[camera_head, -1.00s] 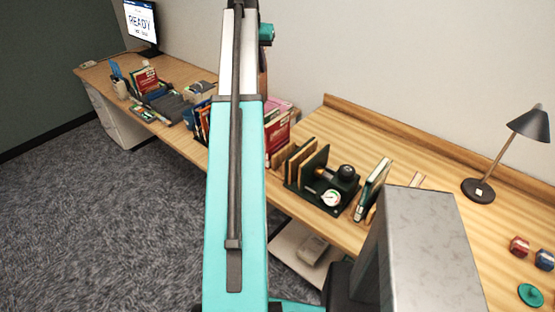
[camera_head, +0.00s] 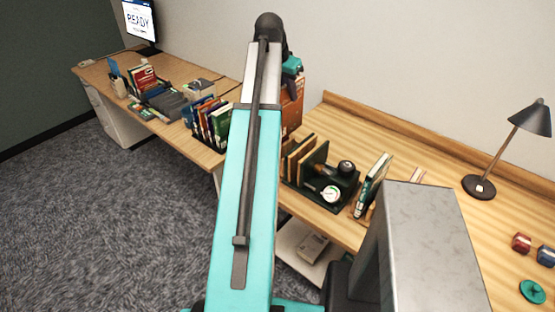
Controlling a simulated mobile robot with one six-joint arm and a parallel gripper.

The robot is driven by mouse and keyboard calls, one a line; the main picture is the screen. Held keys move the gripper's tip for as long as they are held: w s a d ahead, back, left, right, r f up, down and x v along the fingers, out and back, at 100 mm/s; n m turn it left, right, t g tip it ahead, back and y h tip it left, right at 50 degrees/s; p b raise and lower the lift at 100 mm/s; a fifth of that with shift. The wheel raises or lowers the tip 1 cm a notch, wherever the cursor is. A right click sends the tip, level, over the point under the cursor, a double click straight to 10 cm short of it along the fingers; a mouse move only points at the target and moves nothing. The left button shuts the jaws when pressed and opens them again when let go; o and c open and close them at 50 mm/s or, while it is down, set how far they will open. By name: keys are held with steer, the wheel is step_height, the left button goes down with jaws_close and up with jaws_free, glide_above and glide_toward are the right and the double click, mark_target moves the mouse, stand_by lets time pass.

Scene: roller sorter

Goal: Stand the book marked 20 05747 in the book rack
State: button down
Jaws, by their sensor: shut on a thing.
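My gripper (camera_head: 291,86) is at the far end of my teal arm, with its jaws mostly hidden. It is shut on an orange-brown book (camera_head: 292,108), held upright over the desk. No marking on the book is readable, so I cannot tell whether it is 20 05747. A dark rack (camera_head: 203,146) holding several upright books (camera_head: 214,118) stands on the desk just left of my arm, partly hidden by it. I cannot tell whether it is the book rack meant.
A dark green tray (camera_head: 318,201) holds brown boards and a gauge. Right of it, a few books (camera_head: 373,180) stand upright. A black lamp (camera_head: 479,187) stands farther right. More books (camera_head: 143,78) stand on the left desk.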

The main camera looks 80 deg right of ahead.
glide_above(288, 127)
steer(key=d, duration=0.2)
step_height(288, 127, down, 5)
steer(key=shift+w+r, duration=0.15)
steer(key=shift+f+p, duration=0.85)
steer(key=shift+f, duration=2.3)
steer(key=shift+f+p, duration=0.7)
steer(key=shift+f, duration=1.25)
steer(key=c, duration=1.7)
jaws_free()
